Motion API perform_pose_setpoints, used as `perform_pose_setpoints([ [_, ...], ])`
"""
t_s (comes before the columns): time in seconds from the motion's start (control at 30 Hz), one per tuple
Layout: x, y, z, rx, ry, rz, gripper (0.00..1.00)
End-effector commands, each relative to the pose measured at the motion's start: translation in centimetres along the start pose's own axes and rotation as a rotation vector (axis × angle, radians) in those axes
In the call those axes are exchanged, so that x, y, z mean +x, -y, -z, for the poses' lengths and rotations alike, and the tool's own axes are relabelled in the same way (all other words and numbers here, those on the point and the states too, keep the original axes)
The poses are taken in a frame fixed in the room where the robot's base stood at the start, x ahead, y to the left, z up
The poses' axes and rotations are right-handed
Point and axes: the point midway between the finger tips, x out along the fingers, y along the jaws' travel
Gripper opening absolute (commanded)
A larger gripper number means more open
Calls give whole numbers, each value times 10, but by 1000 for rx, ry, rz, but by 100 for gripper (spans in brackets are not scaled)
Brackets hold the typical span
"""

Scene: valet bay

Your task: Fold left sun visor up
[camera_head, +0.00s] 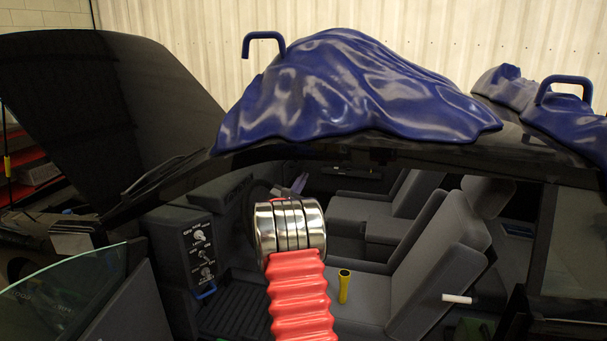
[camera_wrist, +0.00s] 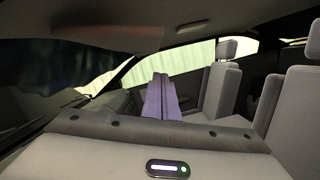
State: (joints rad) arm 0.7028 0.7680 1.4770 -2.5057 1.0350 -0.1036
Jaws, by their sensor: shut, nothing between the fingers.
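My gripper shows in the wrist view (camera_wrist: 161,92) as two pale purple fingers pressed together, with nothing between them. In the head view my gripper (camera_head: 299,184) is partly hidden behind my shiny wrist rings, inside the car's front cabin below the roof edge. No visor shows clearly in the head view.
Blue cloths (camera_head: 350,90) with bent blue handles lie on the roof. Grey seats (camera_head: 440,255) stand right of my arm. A yellow tube (camera_head: 344,286) is on the front seat. A control box (camera_head: 200,250) is at the left. The raised bonnet (camera_head: 100,95) is farther left.

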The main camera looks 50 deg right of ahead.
Motion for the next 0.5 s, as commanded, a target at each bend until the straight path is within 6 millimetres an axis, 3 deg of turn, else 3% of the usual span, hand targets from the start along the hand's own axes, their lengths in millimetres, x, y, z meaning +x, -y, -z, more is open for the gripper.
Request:
perform_pose_setpoints([
  [0.5,-67,0,-2,2,1,-2,0],
])
